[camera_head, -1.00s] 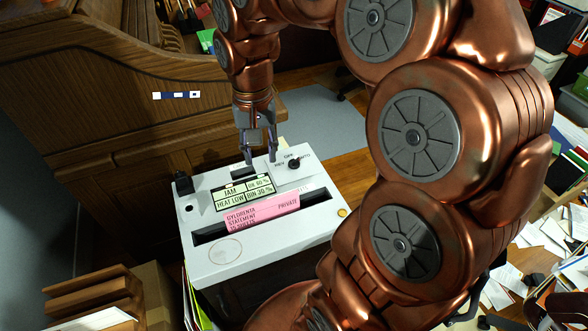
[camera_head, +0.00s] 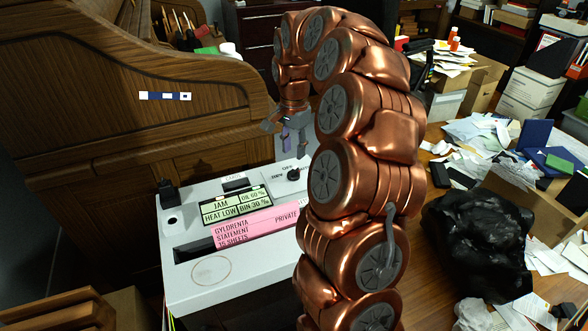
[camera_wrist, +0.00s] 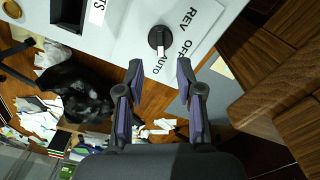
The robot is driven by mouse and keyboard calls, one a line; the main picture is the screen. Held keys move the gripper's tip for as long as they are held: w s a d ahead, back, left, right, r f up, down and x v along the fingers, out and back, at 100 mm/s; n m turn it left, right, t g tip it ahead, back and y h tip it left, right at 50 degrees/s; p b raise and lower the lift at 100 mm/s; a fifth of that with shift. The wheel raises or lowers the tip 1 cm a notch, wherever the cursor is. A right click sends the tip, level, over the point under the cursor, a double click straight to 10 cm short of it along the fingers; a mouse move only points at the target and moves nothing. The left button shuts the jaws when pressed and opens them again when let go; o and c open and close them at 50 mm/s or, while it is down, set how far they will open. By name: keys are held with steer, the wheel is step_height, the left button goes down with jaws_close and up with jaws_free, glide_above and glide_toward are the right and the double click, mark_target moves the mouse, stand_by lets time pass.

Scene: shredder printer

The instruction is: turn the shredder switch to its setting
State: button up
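The white shredder (camera_head: 235,280) stands in front of the wooden desk, with a lit JAM / HEAT LOW display (camera_head: 235,205) and a pink paper (camera_head: 255,222) in its slot. Its black switch knob (camera_head: 293,174) is at the far right corner of the top. In the wrist view the knob (camera_wrist: 160,40) is near REV, OFF and AUTO labels, with its pale mark toward AUTO. My gripper (camera_head: 293,148) is just beyond the knob. In the wrist view my gripper (camera_wrist: 160,75) is open and empty, fingers apart, with the knob ahead of the gap, apparently not touching.
The wooden desk (camera_head: 120,110) rises behind and left of the shredder. A black bag (camera_head: 475,235) and scattered papers lie on the right. My arm covers the shredder's right side in the head view.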

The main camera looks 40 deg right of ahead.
mark_target(294, 170)
step_height(294, 170, down, 7)
steer(key=shift+r+b, duration=0.1)
steer(key=shift+b, duration=0.3)
steer(key=shift+c, duration=0.4)
jaws_close()
